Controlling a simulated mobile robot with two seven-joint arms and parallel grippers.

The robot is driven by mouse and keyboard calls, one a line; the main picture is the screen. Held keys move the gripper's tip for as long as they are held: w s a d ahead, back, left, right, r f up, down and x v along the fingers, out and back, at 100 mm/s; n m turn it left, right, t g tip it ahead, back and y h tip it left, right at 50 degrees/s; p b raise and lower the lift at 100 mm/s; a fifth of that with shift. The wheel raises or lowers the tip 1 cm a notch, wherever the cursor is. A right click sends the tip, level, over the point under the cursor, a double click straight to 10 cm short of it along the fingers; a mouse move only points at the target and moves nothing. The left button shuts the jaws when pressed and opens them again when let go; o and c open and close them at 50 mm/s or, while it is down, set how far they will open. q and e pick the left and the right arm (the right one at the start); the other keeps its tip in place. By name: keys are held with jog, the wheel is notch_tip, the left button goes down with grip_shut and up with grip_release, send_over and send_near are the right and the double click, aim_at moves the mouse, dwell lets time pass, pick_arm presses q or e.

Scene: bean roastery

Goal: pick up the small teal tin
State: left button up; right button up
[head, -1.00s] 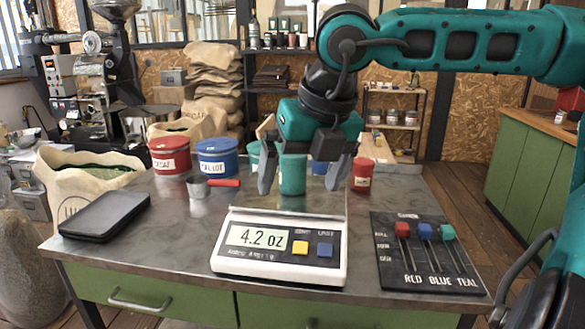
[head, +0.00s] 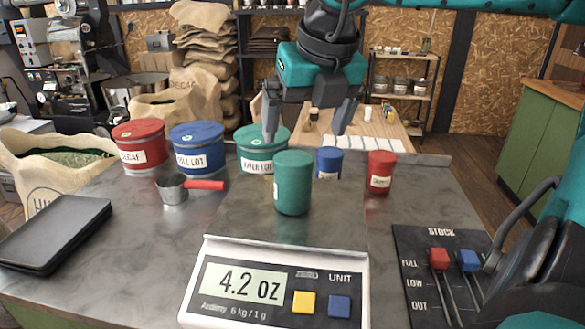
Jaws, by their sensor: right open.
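The small teal tin (head: 293,183) stands upright in the head view, on the metal pan of the scale (head: 219,318). The scale's display reads 4.2 oz. My right gripper (head: 306,133) is open and empty. Its two fingers point down, one to each side of the tin in the picture, with their tips a little above the tin's top and apart from it. The left finger overlaps the larger teal canister (head: 262,141) behind. My left gripper is not in view.
A small blue tin (head: 328,163) and a small red tin (head: 381,172) stand right of the teal tin. Red (head: 139,146) and blue (head: 197,148) canisters and a scoop (head: 173,191) are left. A stock board (head: 412,262) lies front right; a black case (head: 52,232) lies left.

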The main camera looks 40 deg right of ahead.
aim_at(293, 175)
jog(key=x, duration=1.3)
jog(key=shift+c, duration=0.4)
jog(key=c, duration=1)
jog(key=shift+r, duration=0.1)
